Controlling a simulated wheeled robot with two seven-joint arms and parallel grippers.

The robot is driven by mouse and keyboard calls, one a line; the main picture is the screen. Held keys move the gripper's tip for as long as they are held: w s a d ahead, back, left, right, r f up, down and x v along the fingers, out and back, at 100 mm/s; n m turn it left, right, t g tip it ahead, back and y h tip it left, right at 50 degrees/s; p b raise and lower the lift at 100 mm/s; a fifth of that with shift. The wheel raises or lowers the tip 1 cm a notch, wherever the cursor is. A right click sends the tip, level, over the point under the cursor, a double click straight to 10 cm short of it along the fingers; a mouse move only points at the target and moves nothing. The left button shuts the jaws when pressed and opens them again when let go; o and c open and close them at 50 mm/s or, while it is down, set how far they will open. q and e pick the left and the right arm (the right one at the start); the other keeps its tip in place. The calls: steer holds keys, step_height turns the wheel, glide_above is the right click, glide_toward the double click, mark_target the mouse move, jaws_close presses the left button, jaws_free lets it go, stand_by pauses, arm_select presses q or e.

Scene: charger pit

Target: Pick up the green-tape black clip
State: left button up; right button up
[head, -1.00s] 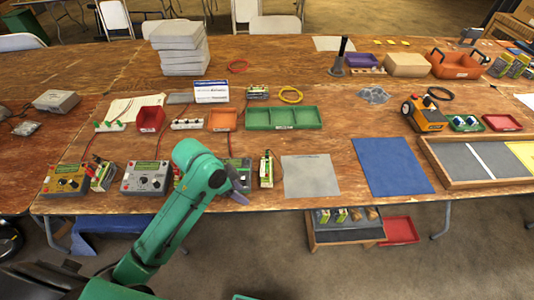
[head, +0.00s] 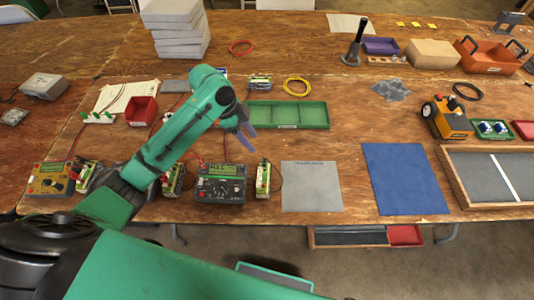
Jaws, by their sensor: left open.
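My left gripper (head: 246,139) is open and empty, its purple-grey fingers above the table in front of the green divided tray (head: 288,125). Just nearer than it stands a dark green charger (head: 220,188) with a dial and small leads at its top. A small battery pack (head: 263,180) stands to the right of this charger, and another (head: 172,181) to its left, partly behind my arm. A yellow charger (head: 48,181) stands at the far left with a pack beside it. I cannot make out the green-tape black clip; the clips are too small or hidden.
A grey mat (head: 312,190) and a blue mat (head: 407,180) lie bare to the right. A red bin (head: 141,111) stands behind my arm. A yellow cable coil (head: 297,87) lies behind the green tray. A wooden-framed tray (head: 500,205) is at far right.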

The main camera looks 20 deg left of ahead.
arm_select(q)
steer(key=p, duration=0.1)
glide_above(264, 160)
steer(key=s+a, duration=0.1)
steer(key=a, duration=0.1)
step_height(264, 160, down, 5)
steer(key=x, duration=0.2)
steer(key=p+x, duration=0.1)
steer(key=x, duration=0.2)
steer(key=shift+w+f, duration=0.3)
steer(key=shift+d+f, duration=0.15)
steer(key=shift+f, duration=0.05)
steer(key=shift+c, duration=0.3)
jaws_close()
arm_select(e)
steer(key=s+r, duration=0.2)
steer(key=r, duration=0.1)
steer(key=shift+s+d, duration=0.1)
steer(key=shift+s, duration=0.25)
